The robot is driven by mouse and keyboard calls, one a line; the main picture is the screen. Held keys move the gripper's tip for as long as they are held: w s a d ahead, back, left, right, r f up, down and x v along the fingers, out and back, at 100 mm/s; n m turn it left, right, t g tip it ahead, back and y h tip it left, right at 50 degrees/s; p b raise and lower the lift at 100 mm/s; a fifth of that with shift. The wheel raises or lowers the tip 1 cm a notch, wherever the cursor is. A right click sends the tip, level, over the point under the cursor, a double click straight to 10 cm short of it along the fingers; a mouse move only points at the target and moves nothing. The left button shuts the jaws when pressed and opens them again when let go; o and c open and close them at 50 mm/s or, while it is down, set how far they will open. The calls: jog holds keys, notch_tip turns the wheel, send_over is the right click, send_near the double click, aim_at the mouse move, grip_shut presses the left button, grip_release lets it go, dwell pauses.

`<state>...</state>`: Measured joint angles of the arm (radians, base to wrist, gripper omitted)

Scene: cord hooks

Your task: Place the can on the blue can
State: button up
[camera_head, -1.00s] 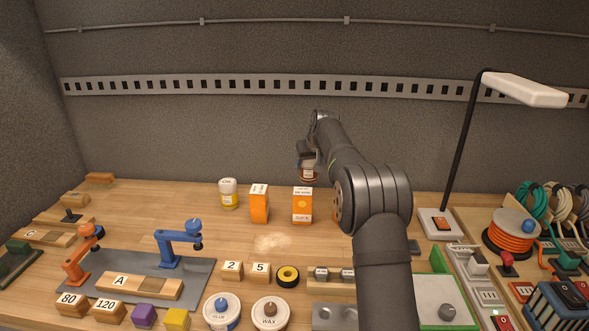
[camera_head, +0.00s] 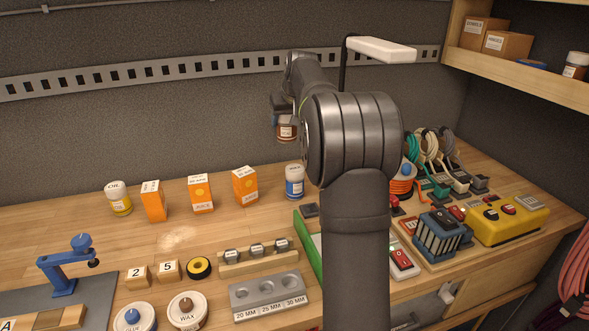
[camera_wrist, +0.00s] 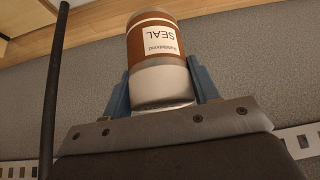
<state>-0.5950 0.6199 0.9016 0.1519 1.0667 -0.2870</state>
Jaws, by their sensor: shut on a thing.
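A brown and white can labelled SEAL (camera_wrist: 160,50) is between the two blue fingers of my gripper (camera_wrist: 163,88) in the wrist view. My gripper is shut on it. In the head view the can (camera_head: 287,130) hangs in the air below my gripper (camera_head: 285,114), against the grey back wall. A white can with a blue band (camera_head: 294,184) stands upright on the bench, lower than the held can and slightly right of it in the picture. My forearm is close to its right side. The two cans are apart.
Several orange cartons (camera_head: 201,194) and a yellow-banded can (camera_head: 118,198) stand left of the blue can. A lamp (camera_head: 380,49) rises behind my arm. Cord reels, a blue box (camera_head: 440,234) and a yellow switch box (camera_head: 506,220) crowd the right. A shelf (camera_head: 520,72) is at upper right.

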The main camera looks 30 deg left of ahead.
aim_at(295, 141)
jog(key=shift+w+d, duration=0.2)
jog(key=shift+d, duration=1)
notch_tip(295, 141, down, 5)
jog(key=shift+f, duration=2.15)
jog(key=o, duration=1.1)
jog(key=shift+f, duration=0.15)
jog(key=shift+o, duration=0.2)
jog(key=shift+s+d+r, duration=0.1)
jog(key=shift+d+r, duration=0.05)
jog(key=shift+r, duration=0.3)
jog(key=v, duration=1.1)
jog(key=shift+s+r, duration=0.15)
